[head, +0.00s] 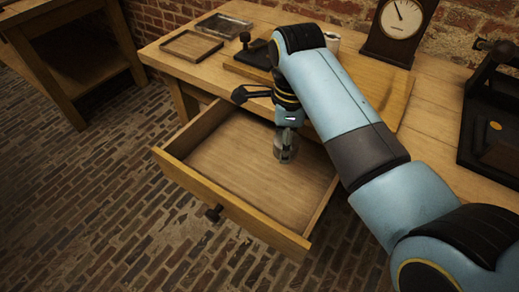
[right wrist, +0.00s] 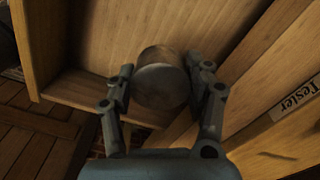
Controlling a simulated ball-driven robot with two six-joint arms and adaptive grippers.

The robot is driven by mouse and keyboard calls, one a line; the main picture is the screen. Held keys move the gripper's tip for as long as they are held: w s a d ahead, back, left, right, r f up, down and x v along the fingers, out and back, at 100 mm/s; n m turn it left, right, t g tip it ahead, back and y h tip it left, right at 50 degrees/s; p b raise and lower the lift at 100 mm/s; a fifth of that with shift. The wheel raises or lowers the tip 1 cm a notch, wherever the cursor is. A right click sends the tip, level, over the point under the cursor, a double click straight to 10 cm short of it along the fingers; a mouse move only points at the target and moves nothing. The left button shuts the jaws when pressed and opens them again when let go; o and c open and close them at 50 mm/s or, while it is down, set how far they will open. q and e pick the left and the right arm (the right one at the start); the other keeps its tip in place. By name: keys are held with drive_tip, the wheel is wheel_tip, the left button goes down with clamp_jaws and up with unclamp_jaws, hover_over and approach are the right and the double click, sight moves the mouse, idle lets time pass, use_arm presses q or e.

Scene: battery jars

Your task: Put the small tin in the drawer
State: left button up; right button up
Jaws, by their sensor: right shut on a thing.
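The drawer (head: 225,176) is pulled open under the wooden bench, and its inside looks empty. My right gripper (head: 287,135) points down over the back right part of the drawer. It is shut on the small tin (head: 285,151), a grey-brown round tin. In the right wrist view the tin (right wrist: 162,80) sits between the two fingers (right wrist: 160,92), with the drawer floor (right wrist: 135,30) behind it. I cannot tell whether the tin touches the drawer floor. My left gripper is out of view.
A clock (head: 401,25) stands at the back of the bench. A shallow wooden tray (head: 192,46) and a clear tray (head: 224,25) lie at the left. A dark device (head: 492,125) stands at the right. The drawer's left half is clear.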

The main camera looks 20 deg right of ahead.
sight(282, 174)
wheel_tip(282, 174, down, 9)
drive_tip(key=shift+r+b, duration=0.1)
drive_tip(key=shift+b, duration=0.8)
drive_tip(key=o, duration=1.2)
drive_tip(key=shift+c, duration=0.2)
wheel_tip(282, 174, up, 12)
drive_tip(key=shift+p, duration=1.25)
drive_tip(key=shift+s, duration=0.1)
